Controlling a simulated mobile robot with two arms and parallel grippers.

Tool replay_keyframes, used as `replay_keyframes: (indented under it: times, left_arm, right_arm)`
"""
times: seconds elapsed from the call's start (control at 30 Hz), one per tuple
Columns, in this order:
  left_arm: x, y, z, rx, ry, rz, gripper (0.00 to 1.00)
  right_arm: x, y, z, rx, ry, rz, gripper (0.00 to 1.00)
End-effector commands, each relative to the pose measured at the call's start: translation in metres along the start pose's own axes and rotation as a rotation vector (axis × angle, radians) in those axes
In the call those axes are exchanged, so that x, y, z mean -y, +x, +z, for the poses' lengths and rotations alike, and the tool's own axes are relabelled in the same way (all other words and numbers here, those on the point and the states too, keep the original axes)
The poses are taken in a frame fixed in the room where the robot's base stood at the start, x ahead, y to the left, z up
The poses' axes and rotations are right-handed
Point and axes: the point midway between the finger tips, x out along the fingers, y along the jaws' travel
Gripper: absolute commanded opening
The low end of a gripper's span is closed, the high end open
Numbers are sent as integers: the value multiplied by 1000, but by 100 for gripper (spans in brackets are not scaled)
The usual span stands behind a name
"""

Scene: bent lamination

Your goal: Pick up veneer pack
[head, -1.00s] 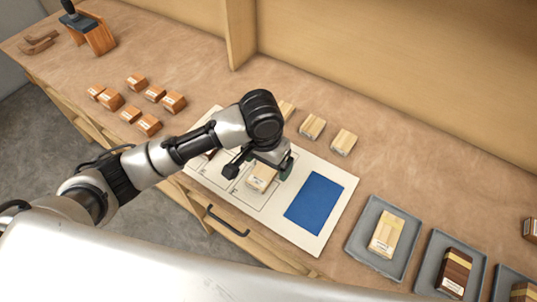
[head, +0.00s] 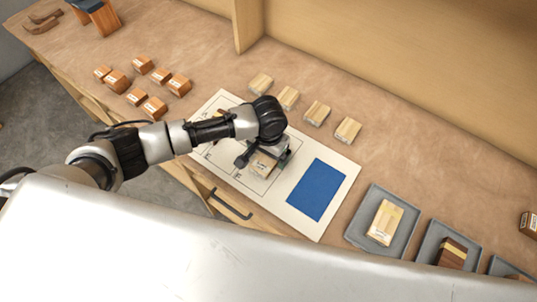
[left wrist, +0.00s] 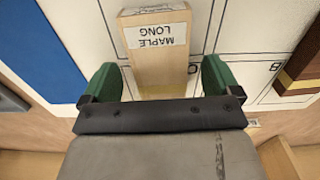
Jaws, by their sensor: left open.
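A pale wooden veneer pack (head: 262,167) lies on the white board (head: 333,214), beside the blue rectangle. In the left wrist view this pack (left wrist: 155,62) has a white label reading "MAPLE LONG". My left gripper (head: 265,159) is over it with its arm reaching in from the left. In the left wrist view the green fingers of my left gripper (left wrist: 160,82) are open, one on each side of the pack's near end, with gaps showing. My right gripper is not in view.
The blue rectangle (head: 318,190) is on the board's right. Several pale packs (head: 317,113) stand behind; several reddish packs (head: 141,65) are at left. Grey trays (head: 361,229) with packs are at right. A dark brown pack (left wrist: 303,66) lies near the gripper. A drawer handle (head: 230,204) juts from the front.

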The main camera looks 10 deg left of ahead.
Motion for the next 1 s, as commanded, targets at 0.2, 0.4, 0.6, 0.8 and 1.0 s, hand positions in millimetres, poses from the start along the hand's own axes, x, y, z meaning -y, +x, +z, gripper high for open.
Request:
replay_keyframes:
  times: [0.2, 0.4, 0.6, 0.8, 1.0]
  left_arm:
    - [0, 10, 0, -1, 0, -1, 92]
    - [0, 9, 0, -1, 0, -1, 79]
    - [0, 9, 0, -1, 0, -1, 49]
    - [0, 9, 0, -2, 0, -1, 36]
    - [0, 6, 0, -3, 0, 0, 36]
  right_arm:
    - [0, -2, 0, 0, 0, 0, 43]
    - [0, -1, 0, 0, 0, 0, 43]
    - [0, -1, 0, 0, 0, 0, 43]
    - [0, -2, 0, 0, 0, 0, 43]
    - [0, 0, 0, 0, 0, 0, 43]
